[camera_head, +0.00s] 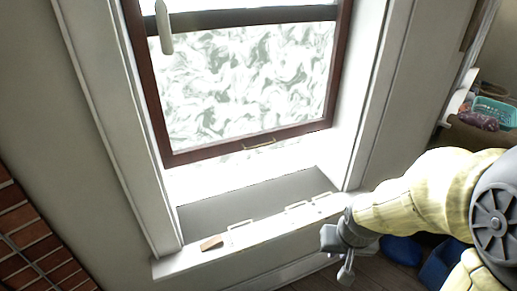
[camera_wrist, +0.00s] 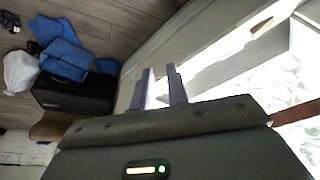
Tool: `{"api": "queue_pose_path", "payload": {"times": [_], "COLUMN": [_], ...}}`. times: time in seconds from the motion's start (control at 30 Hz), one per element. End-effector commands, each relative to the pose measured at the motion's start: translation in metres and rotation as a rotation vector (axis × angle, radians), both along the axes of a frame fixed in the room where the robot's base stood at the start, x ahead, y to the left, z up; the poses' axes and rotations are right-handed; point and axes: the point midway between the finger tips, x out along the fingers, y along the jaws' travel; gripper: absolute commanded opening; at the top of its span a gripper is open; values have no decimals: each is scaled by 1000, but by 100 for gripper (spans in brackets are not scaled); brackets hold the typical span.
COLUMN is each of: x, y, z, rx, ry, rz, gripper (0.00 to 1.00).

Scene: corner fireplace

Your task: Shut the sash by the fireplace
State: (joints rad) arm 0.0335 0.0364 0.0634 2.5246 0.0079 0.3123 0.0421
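The window sash (camera_head: 168,100) has a dark red-brown frame and marbled, frosted glass. Its bottom rail stands above the sill (camera_head: 190,262), with an open gap under it. A small brass-coloured handle (camera_head: 258,144) sits on the bottom rail. My gripper (camera_head: 340,268) is low and right of the sash, in front of the sill's right end and apart from the handle. In the wrist view my two fingers (camera_wrist: 162,88) stand apart with nothing visible between them. The sash's glass shows at the right of the wrist view (camera_wrist: 285,82).
Bricks (camera_head: 35,235) of the fireplace are at the lower left. A small brown block (camera_head: 211,243) and pale metal fittings (camera_head: 297,207) lie along the sill. Blue items (camera_wrist: 62,55), a white bag (camera_wrist: 20,71) and a dark box (camera_wrist: 75,92) are on the wooden floor.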

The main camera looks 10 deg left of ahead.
Motion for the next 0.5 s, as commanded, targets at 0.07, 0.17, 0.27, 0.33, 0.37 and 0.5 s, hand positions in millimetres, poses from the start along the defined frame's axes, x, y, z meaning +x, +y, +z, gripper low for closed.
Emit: {"api": "queue_pose_path", "payload": {"times": [0.07, 0.17, 0.27, 0.33, 0.37, 0.5], "x": [24, 63, 104, 131, 143, 194], "y": [13, 36, 66, 88, 98, 138], "z": [-23, -46, -68, -79, -82, -90], "rx": [27, 93, 197, 285, 327, 551], "ry": [-36, -101, -170, -218, -237, -321], "rz": [-16, -50, -98, -138, -157, -264], "gripper": [16, 16, 16, 16, 16, 16]}}
